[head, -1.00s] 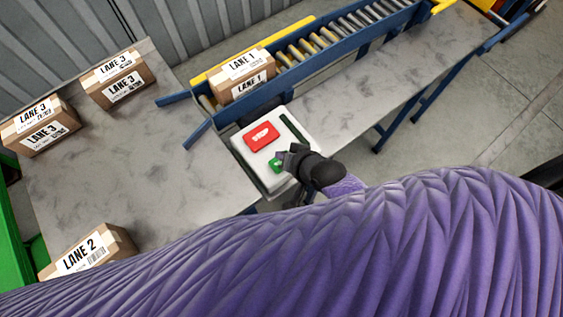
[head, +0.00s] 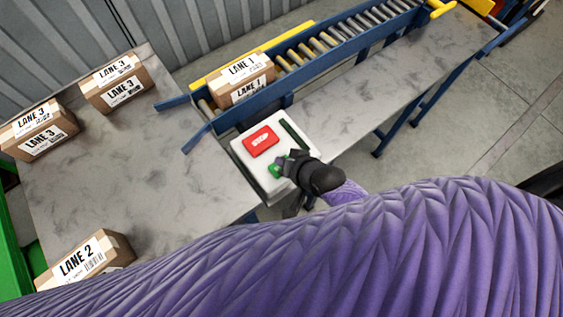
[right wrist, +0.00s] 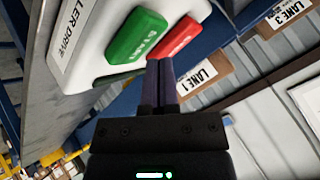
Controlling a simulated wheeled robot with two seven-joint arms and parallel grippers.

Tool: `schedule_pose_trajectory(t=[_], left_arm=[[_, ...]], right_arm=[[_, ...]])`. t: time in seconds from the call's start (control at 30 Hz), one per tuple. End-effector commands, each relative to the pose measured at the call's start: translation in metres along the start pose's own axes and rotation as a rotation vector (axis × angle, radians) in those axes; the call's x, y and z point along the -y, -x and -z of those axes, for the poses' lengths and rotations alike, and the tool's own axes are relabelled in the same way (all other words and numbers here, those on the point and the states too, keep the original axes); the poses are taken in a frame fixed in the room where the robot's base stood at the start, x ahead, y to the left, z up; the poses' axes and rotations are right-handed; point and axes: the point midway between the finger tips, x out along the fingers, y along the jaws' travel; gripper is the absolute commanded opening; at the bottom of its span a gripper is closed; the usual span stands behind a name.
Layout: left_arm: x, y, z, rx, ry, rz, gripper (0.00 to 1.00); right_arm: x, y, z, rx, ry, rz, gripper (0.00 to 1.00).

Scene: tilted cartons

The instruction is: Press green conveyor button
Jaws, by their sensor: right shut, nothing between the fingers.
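The green button (head: 275,170) sits on a white control box (head: 244,152), partly hidden by my right gripper (head: 282,167) in the head view. A red STOP button (head: 261,139) is beside it on the same box. In the right wrist view the green button (right wrist: 138,36) is just beyond and left of the fingertips, and the red button (right wrist: 176,40) is right behind it. My right gripper (right wrist: 162,62) is shut with nothing between its fingers. Its tips are at or very near the green button; I cannot tell whether they touch. My left gripper is not seen.
A LANE 1 carton (head: 240,78) sits on the roller conveyor (head: 340,36) behind the box. Two LANE 3 cartons (head: 117,83) (head: 38,128) and a LANE 2 carton (head: 88,259) rest on the grey table (head: 130,175). My purple arm covers the front.

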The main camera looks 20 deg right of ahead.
Motion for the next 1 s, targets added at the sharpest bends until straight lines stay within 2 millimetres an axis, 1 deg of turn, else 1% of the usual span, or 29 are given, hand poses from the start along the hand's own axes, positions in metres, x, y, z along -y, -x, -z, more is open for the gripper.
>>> schedule_pose_trajectory(t=[0.37,1.0], left_arm=[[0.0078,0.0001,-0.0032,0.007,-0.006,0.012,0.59],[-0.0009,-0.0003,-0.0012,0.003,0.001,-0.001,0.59]], right_arm=[[0.0,0.0,0.0,0.0,0.0,0.0,0.0],[-0.0001,-0.0002,-0.0001,0.0,0.0,0.0,0.0]])
